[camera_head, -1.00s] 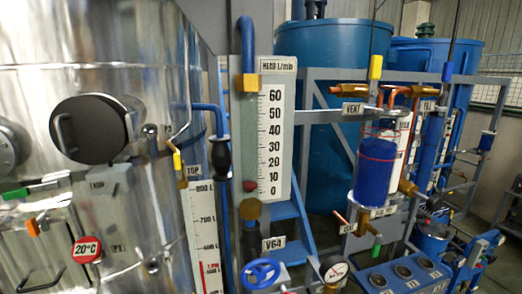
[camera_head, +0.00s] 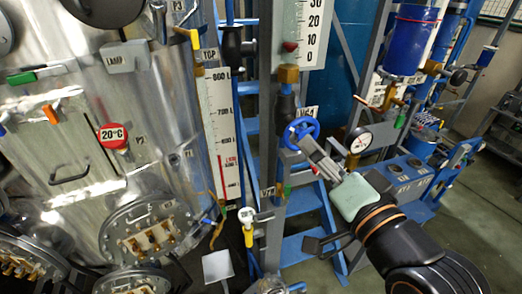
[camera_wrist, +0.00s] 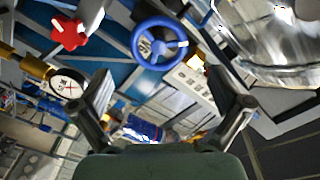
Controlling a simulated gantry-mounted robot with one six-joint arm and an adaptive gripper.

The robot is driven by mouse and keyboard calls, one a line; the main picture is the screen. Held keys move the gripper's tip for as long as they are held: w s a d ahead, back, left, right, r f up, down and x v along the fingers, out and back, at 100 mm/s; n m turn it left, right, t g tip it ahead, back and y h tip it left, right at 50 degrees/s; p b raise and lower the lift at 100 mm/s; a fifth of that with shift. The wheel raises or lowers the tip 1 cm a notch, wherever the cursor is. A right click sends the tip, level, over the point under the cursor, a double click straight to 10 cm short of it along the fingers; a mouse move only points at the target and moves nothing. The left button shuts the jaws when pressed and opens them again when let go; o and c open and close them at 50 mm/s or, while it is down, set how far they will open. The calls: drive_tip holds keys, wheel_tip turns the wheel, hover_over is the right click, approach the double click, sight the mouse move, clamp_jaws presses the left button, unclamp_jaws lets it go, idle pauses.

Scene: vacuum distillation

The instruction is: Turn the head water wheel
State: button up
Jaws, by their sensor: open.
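The head water wheel is a small blue handwheel (camera_head: 300,131) on the brass-fitted pipe below the white flow scale (camera_head: 312,30), beside the V64 label (camera_head: 309,112). My gripper (camera_head: 312,152) comes in from the lower right, with its fingers close to the wheel's lower right side in the head view. In the wrist view the blue wheel (camera_wrist: 160,43) shows its face and spokes. There it lies above and between the fingertips of my gripper (camera_wrist: 163,92), which are spread wide with nothing between them. I cannot tell whether a finger touches the rim.
A round pressure gauge (camera_head: 359,141) stands just right of the wheel. A red star-shaped knob (camera_wrist: 68,34) lies left of the wheel in the wrist view. The steel vessel (camera_head: 85,170) fills the left of the head view. Grey frame posts (camera_head: 271,190) stand below the wheel.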

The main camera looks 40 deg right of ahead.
sight(305, 134)
drive_tip(key=x, duration=0.2)
drive_tip(key=p+x, duration=0.1)
drive_tip(key=x, duration=0.4)
drive_tip(key=shift+w+d, duration=0.3)
drive_tip(key=shift+d, duration=0.15)
drive_tip(key=c, duration=1)
